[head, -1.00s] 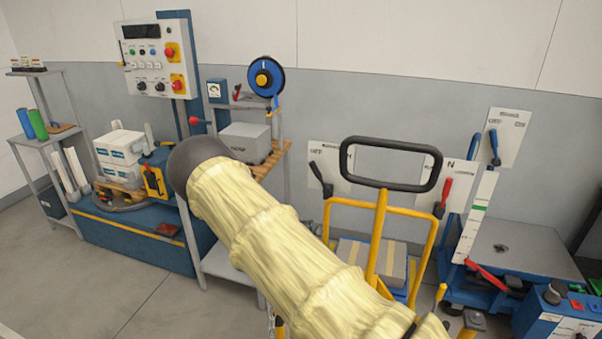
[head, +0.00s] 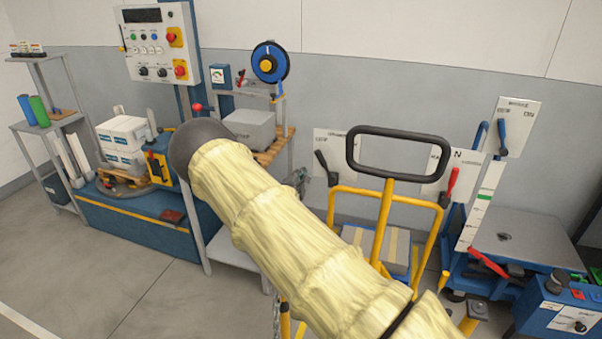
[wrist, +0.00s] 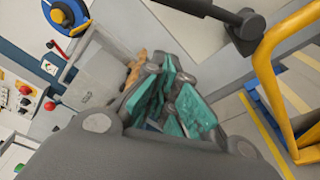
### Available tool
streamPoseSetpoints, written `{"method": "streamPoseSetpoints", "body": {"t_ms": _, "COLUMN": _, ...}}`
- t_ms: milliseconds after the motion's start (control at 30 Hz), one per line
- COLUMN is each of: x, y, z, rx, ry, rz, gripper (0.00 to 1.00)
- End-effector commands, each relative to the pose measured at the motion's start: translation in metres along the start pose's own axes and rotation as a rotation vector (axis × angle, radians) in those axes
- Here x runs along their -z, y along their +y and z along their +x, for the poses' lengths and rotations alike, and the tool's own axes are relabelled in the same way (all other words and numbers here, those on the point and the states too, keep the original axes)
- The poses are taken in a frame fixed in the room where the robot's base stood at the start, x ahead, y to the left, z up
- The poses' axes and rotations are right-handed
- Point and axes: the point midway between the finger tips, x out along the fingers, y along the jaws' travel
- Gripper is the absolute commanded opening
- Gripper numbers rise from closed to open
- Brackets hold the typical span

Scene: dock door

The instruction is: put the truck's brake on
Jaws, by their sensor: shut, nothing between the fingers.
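The truck (head: 429,228) has a yellow tube frame and a black loop handle (head: 400,137). A black lever (head: 321,162) sits on a white plate (head: 335,148) behind its left side; the plate's lettering is too small to read. A red lever (head: 452,181) stands on another plate marked N at its right. I cannot tell for sure which lever is the brake. My gripper (wrist: 182,105) has teal finger pads, shut and empty. The wrist view shows a dark lever (wrist: 246,28) close by, apart from the fingers.
A blue lever (head: 502,130) is on a plate marked ON at the right. A lift table (head: 520,240) and blue control box (head: 560,310) stand at the right. A shelf with a grey box (head: 250,128) and a control panel (head: 160,45) stand left. Left floor is clear.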

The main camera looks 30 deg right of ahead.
Motion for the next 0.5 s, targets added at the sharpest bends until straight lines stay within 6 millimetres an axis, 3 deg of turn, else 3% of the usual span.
{"method": "streamPoseSetpoints", "body": {"t_ms": 200, "x": -0.001, "y": 0.002, "z": 0.034, "rx": 0.000, "ry": 0.001, "rz": 0.002, "gripper": 0.00}}
{"method": "streamPoseSetpoints", "body": {"t_ms": 500, "x": 0.001, "y": 0.001, "z": 0.064, "rx": 0.001, "ry": 0.001, "rz": 0.001, "gripper": 0.00}}
